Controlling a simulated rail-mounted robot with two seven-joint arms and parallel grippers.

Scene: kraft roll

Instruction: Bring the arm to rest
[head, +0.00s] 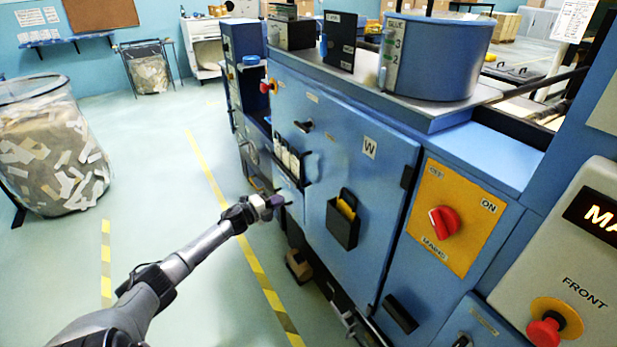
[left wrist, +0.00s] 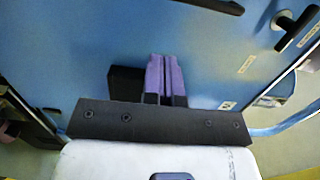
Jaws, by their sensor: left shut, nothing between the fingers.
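My left arm reaches in from the lower left in the head view. Its gripper (head: 275,201) is close to the front of the blue machine cabinet (head: 345,130). In the left wrist view the gripper's purple fingers (left wrist: 164,78) are together with nothing between them, and the blue panel (left wrist: 100,40) fills the space beyond. I cannot tell whether the fingertips touch the panel. My right gripper is in neither view.
A red mains switch (head: 444,222) and a red front button (head: 545,328) are on the right. A black pocket (head: 342,226) hangs on the cabinet door. A clear bin of paper scraps (head: 50,150) stands left. Green floor between is open, with yellow-black tape (head: 225,205).

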